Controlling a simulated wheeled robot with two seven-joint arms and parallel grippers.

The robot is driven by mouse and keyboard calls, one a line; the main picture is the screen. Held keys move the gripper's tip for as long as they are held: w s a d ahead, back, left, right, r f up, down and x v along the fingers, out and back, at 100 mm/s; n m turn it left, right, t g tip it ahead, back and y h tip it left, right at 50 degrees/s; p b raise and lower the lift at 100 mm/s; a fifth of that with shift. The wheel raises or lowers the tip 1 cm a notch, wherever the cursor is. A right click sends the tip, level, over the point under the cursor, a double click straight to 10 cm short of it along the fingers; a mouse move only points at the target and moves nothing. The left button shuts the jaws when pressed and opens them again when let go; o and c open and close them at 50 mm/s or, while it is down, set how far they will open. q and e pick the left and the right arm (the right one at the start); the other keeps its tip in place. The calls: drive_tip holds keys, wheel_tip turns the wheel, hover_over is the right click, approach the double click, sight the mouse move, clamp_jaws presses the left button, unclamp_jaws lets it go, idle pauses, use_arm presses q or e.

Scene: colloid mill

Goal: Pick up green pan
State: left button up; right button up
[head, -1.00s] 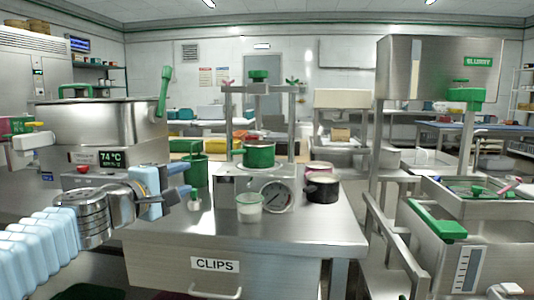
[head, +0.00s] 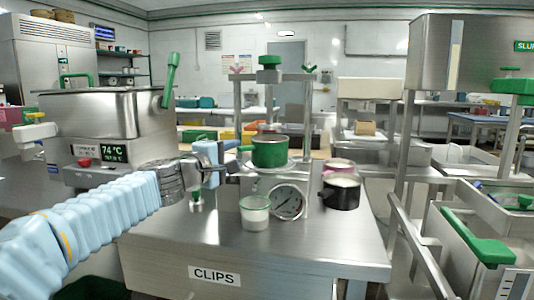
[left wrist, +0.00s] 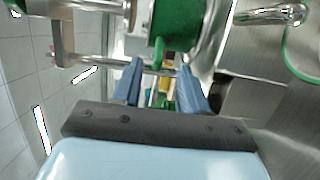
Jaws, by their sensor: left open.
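The green pan (head: 270,153) has a steel rim and sits upright on the plate of the press stand, above the round dial. Its short green handle points left toward my left gripper (head: 228,161), which is just left of the pan. The gripper's blue fingers are apart. In the left wrist view the pan (left wrist: 177,18) is at the top, and its green handle reaches down toward the gap between the open fingers (left wrist: 160,86). I cannot tell how far the handle lies between them. My right gripper is not in view.
A dark pot (head: 341,193) and a clear cup with a green rim (head: 255,213) stand on the steel counter (head: 330,245). The press posts (head: 306,120) rise beside the pan. A large steel vat (head: 88,112) is at left. The counter's front is clear.

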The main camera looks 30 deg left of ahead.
sight(240, 150)
use_arm(q)
drive_tip(key=w+p, duration=0.1)
drive_tip(key=w, duration=0.4)
drive_tip(key=shift+r, duration=0.1)
clamp_jaws()
